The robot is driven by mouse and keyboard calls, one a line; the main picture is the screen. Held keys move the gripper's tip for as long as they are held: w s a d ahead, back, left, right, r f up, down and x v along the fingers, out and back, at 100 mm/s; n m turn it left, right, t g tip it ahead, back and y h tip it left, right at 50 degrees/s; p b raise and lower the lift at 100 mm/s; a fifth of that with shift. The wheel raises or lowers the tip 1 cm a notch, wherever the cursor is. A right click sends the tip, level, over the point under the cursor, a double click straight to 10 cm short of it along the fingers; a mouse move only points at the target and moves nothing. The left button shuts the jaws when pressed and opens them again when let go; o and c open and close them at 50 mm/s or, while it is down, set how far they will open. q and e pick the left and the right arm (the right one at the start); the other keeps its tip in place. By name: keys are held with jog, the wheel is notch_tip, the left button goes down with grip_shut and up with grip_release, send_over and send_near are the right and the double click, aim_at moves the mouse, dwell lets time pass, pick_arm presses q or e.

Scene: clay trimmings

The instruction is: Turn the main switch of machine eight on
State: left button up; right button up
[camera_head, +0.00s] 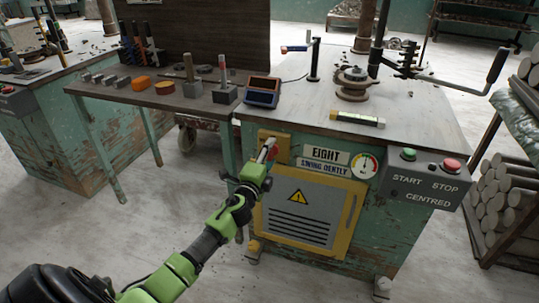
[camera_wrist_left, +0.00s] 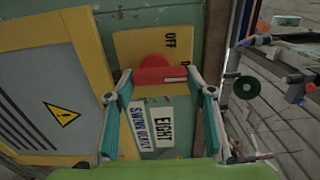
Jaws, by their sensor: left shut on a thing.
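The main switch (camera_wrist_left: 158,70) is a red round knob with a bar, on a yellow plate (camera_wrist_left: 130,45) marked OFF. In the head view the yellow plate (camera_head: 283,146) sits at the upper left of the green front of machine eight, left of the EIGHT label (camera_head: 325,155); the red knob is mostly hidden there. My left gripper (camera_head: 267,152) is at the switch. In the wrist view its two fingertips (camera_wrist_left: 162,85) lie at the two ends of the red bar, and it is shut on it. My right gripper is not in view.
A yellow-framed door (camera_head: 305,212) with a warning sign is below the switch. A gauge (camera_head: 365,167) and a START/STOP box (camera_head: 422,180) are to the right. A side table (camera_head: 150,97) with blocks and tools stands left. A handled mechanism (camera_head: 355,80) is on top.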

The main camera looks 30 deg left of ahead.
pick_arm(q)
jog(key=shift+f, duration=0.1)
jog(key=o, duration=1.1)
jog(key=v, duration=1.2)
